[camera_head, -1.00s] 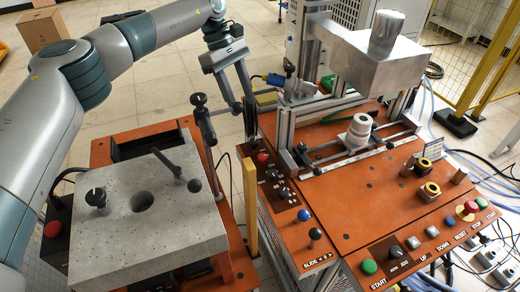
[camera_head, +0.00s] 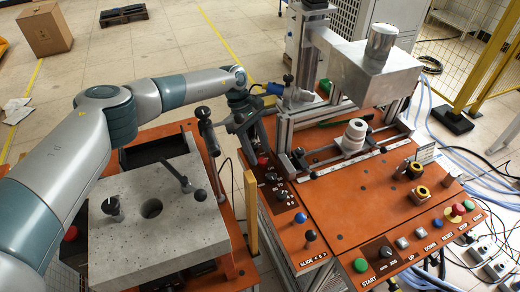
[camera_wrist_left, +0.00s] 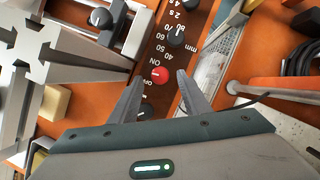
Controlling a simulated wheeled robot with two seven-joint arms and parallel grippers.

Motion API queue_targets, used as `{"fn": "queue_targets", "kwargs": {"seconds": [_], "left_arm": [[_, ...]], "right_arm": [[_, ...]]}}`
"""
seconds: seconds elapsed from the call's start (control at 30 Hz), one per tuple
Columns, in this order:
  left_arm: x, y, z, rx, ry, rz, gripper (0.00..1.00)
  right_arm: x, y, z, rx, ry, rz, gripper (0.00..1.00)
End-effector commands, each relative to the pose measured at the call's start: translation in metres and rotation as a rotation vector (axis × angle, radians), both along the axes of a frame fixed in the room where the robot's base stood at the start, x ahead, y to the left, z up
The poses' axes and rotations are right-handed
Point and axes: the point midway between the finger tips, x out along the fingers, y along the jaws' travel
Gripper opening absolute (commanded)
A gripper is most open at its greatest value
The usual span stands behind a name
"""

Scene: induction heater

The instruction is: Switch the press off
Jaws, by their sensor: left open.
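The press (camera_head: 352,60) stands on the orange bench at right, a grey metal frame and block. Its small black panel at the bench's left edge holds a red round button (camera_wrist_left: 160,75) beside the word ON. A dark knob (camera_wrist_left: 147,109) sits just below it, partly behind the left finger. A black knob (camera_wrist_left: 175,36) with number marks is above. My left gripper (camera_wrist_left: 160,78) is open and empty, its fingertips on either side of the red button; contact cannot be told. In the head view my left gripper (camera_head: 256,145) is over the panel and hides part of it.
A grey stone-like block (camera_head: 165,235) with a lever sits on the left orange stand. A yellow post (camera_head: 251,212) stands between the two benches. Blue, black and green buttons line the right bench's front. The press frame rises close beside my left gripper.

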Motion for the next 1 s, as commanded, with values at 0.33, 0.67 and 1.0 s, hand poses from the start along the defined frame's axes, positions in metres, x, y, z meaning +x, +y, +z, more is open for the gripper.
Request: {"fn": "queue_targets", "kwargs": {"seconds": [0.33, 0.67, 1.0], "left_arm": [[-0.004, -0.006, -0.018, -0.001, -0.001, 0.000, 0.43], [-0.004, -0.006, -0.017, 0.000, 0.000, 0.000, 0.17], [-0.004, -0.005, -0.017, -0.001, -0.001, 0.012, 0.02]], "right_arm": [[0.000, -0.004, 0.008, -0.004, 0.000, 0.002, 0.31], [0.000, -0.006, 0.008, -0.007, 0.001, 0.003, 0.31], [0.000, -0.006, 0.007, -0.006, 0.000, 0.003, 0.31]]}}
